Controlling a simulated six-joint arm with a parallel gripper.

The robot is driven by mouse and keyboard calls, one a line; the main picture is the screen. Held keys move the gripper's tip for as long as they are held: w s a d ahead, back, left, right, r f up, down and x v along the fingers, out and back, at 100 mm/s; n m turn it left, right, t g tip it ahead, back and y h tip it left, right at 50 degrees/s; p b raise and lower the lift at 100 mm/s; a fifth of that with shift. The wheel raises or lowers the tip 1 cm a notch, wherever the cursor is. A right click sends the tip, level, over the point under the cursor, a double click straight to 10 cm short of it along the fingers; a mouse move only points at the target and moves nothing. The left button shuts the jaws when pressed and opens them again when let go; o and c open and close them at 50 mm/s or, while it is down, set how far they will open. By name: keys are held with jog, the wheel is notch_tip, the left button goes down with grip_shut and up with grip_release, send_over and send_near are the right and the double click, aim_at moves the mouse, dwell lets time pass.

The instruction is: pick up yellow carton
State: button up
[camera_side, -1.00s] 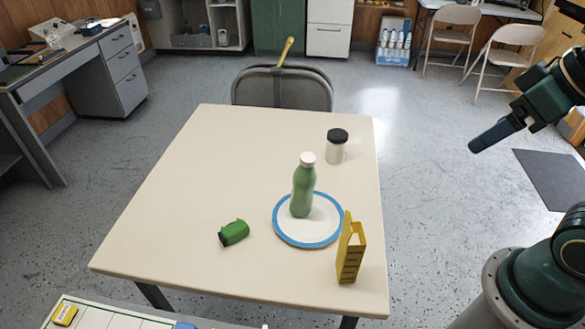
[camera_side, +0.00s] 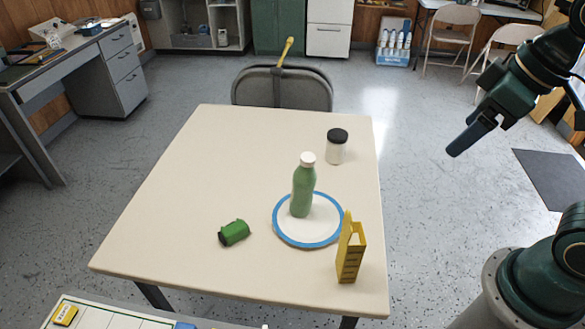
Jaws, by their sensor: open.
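The yellow carton (camera_side: 351,254) stands upright near the right front corner of the table, just right of the plate's rim. It is tall and narrow with dark markings on its side. My gripper (camera_side: 458,148) is off the table's right side, up and to the right of the carton and well apart from it. It is open and empty, with its fingers pointing down and left; they overlap from this side, so the gap does not show.
A green bottle (camera_side: 303,188) stands on a blue-rimmed plate (camera_side: 290,236) beside the carton. A black-lidded jar (camera_side: 336,150) stands farther back. A green object (camera_side: 234,233) lies left of the plate. The table's (camera_side: 190,180) left half is clear. A chair (camera_side: 283,88) stands behind.

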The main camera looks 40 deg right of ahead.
jog(key=w+a+f+n+g, duration=0.2)
jog(key=w+a+f+n, duration=0.2)
jog(key=w+a, duration=0.15)
jog(key=n+g, duration=0.2)
jog(key=n, duration=0.3)
send_over(352, 243)
notch_tip(352, 243, down, 6)
jog(key=shift+s+r, duration=0.1)
jog(key=shift+f, duration=4.3)
jog(key=shift+f, duration=0.1)
jog(key=shift+f, duration=2.5)
jog(key=shift+c, duration=0.3)
jog(key=c, duration=1.5)
jog(key=shift+r, duration=0.2)
